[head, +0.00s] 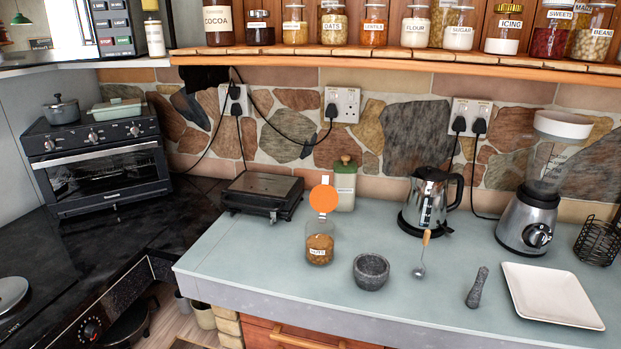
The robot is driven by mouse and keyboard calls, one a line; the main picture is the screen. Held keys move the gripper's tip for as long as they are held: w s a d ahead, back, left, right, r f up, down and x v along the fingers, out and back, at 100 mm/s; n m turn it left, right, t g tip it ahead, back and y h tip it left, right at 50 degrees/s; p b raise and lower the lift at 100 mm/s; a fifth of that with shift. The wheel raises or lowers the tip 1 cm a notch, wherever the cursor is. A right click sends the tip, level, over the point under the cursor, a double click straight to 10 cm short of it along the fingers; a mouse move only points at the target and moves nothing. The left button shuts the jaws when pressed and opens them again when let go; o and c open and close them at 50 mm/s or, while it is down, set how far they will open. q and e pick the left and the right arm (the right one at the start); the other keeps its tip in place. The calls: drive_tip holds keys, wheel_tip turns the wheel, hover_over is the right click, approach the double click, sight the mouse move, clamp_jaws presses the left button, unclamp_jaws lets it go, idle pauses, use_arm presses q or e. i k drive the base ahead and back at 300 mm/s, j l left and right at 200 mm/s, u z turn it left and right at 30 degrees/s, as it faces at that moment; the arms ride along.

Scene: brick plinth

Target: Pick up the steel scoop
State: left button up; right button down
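The steel scoop (421,261) has a small steel bowl and a wooden handle. It is on the pale blue-grey counter (390,315), just in front of the kettle. Its bowl points toward the front edge and its handle toward the kettle. Nothing holds it. Neither of my grippers shows in the head view.
Left of the scoop are a stone mortar (371,272) and a labelled jar (320,246). A flat orange disc (323,198) shows above the jar. A pestle (477,288) and white plate (552,293) are right, a kettle (430,201) and blender (530,215) behind.

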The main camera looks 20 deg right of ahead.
sight(418, 273)
drive_tip(key=z, duration=1.25)
